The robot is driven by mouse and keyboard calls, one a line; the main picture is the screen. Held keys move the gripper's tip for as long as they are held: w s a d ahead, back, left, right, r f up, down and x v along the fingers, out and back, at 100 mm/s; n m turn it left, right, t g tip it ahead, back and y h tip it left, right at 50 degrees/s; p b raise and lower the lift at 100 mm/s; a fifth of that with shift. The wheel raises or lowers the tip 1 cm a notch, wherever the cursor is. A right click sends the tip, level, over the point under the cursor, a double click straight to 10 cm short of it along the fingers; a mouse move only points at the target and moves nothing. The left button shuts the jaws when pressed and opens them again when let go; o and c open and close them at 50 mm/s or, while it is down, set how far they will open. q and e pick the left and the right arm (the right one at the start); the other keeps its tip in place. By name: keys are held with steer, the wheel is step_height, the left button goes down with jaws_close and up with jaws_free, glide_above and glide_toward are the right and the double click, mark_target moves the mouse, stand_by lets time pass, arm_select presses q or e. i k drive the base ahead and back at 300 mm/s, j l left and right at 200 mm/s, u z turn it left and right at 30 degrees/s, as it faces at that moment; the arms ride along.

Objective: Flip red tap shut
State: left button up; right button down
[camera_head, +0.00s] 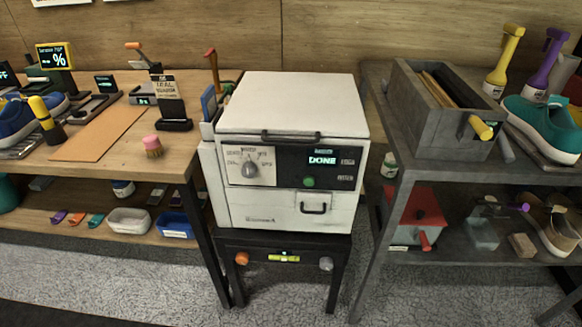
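A small red tap (425,241) sticks out low on the front of a red and grey container (418,216). The container stands on the lower shelf of the right-hand bench, behind the bench's front leg. The tap's handle seems to point down and forward, but it is too small to tell whether it is open or shut. Neither of my grippers is in view.
A white machine (290,120) reading DONE stands on a black stand between two benches. A grey crate (400,105) and a teal sneaker (535,122) are on the right bench. A grey block (481,234) is beside the container. Floor in front is clear.

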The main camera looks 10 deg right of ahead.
mark_target(211, 50)
steer(key=i+j+z, duration=0.45)
steer(key=i+j, duration=0.45)
steer(key=j, duration=0.1)
